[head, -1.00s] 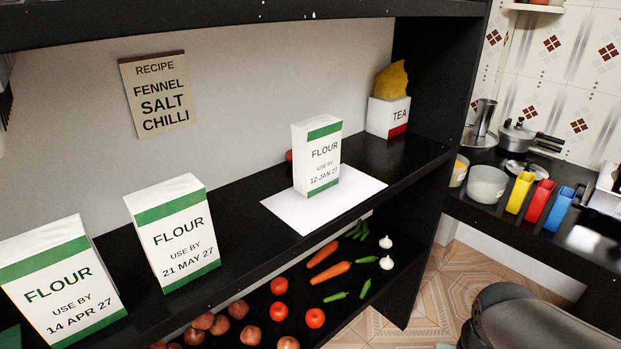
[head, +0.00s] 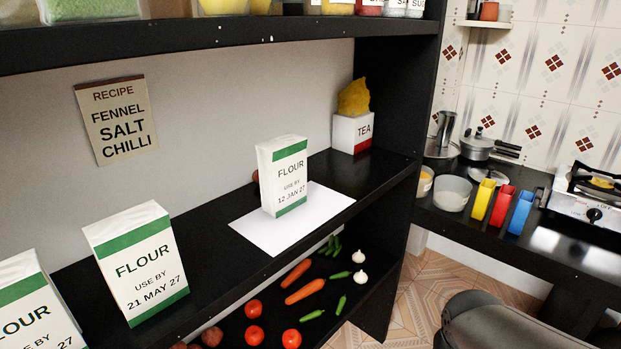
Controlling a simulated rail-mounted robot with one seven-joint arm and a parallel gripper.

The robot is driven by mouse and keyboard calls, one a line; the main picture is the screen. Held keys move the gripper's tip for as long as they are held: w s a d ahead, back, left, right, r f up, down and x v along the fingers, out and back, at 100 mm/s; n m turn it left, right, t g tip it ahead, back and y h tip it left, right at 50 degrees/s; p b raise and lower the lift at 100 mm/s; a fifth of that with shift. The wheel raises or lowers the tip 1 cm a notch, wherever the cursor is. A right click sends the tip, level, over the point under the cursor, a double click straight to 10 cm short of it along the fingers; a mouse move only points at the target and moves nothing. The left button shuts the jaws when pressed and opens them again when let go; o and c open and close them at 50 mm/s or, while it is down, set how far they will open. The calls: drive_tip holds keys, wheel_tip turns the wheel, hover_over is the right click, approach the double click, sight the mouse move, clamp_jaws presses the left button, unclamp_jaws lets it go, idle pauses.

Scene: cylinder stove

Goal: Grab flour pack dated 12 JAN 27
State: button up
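The flour pack dated 12 JAN 27 (head: 283,177) is a white box with green bands. It stands upright on a white sheet (head: 320,208) on the black middle shelf. A flour pack dated 21 MAY 27 (head: 140,262) stands upright to its left. A third flour pack (head: 36,308) is at the lower left, cut off by the picture's edge; only the end of its date, "27", shows. My gripper is not in view. A dark grey rounded part at the lower right may be part of my arm.
A white and red TEA box (head: 351,133) with a yellow lump on top stands at the shelf's right end. The upper shelf (head: 230,44) overhangs with jars. Vegetables, including a carrot (head: 306,291), lie below. A stove (head: 592,195) stands at the right.

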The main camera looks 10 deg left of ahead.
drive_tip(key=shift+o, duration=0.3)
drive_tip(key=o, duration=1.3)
